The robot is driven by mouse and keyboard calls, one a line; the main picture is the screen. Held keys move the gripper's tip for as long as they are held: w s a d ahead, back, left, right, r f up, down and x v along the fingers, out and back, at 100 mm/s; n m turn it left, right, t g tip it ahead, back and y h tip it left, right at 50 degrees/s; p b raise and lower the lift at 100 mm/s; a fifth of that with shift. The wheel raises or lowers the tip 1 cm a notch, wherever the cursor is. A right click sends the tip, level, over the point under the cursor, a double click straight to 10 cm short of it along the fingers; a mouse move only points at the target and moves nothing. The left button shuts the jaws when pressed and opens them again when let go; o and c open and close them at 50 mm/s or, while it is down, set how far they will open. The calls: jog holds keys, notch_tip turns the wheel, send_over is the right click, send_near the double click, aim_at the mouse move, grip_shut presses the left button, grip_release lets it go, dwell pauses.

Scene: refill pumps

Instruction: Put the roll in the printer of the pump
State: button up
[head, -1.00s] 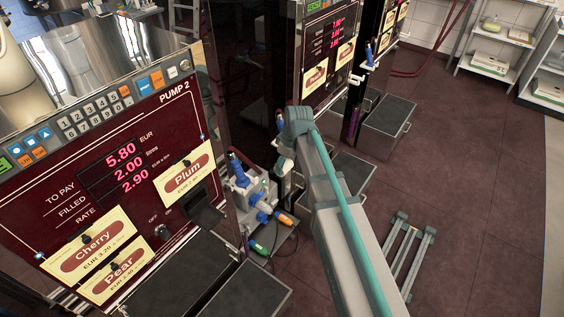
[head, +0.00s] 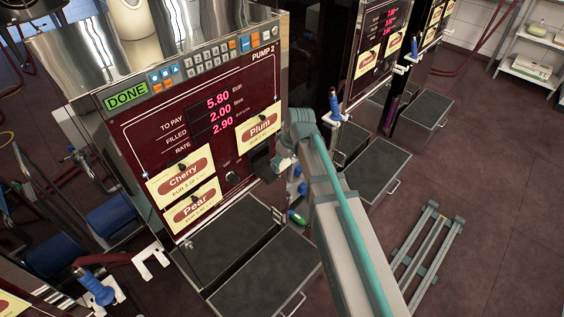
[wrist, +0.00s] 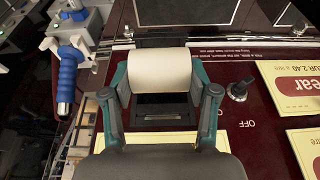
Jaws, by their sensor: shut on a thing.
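The white paper roll (wrist: 160,72) is between the two teal-and-grey fingers of my gripper (wrist: 160,88), which are shut on it at its ends. Behind and just below the roll in the wrist view is the dark printer opening (wrist: 163,108) in the maroon panel; I cannot tell if the roll touches it. In the head view the black printer (head: 261,163) sits low on the right of the pump 2 panel (head: 150,140).
A black knob (wrist: 238,90) marked on and off sits right of the printer in the wrist view. A blue-handled nozzle (wrist: 67,82) hangs at the left. Plum (head: 260,127), Cherry and Pear cards are on the panel. Dark drawers (head: 265,275) stand below.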

aim_at(269, 172)
jog(key=shift+w+f, duration=0.15)
jog(key=shift+w, duration=0.1)
jog(key=shift+w+a+f, duration=0.15)
jog(key=shift+w+a, duration=0.1)
jog(key=shift+a, duration=0.2)
jog(key=shift+w+a+f+b, duration=0.35)
jog(key=shift+w+a+f, duration=0.15)
jog(key=shift+w+a, duration=0.25)
jog(key=shift+w+a+f+b, duration=0.35)
jog(key=shift+w+a+f, duration=0.1)
jog(key=shift+w+a, duration=0.25)
jog(key=shift+f+b, duration=1)
jog(key=shift+f, duration=0.85)
jog(key=o, duration=0.9)
jog(key=shift+s, duration=0.1)
jog(key=shift+r, duration=0.1)
jog(key=v, duration=1.2)
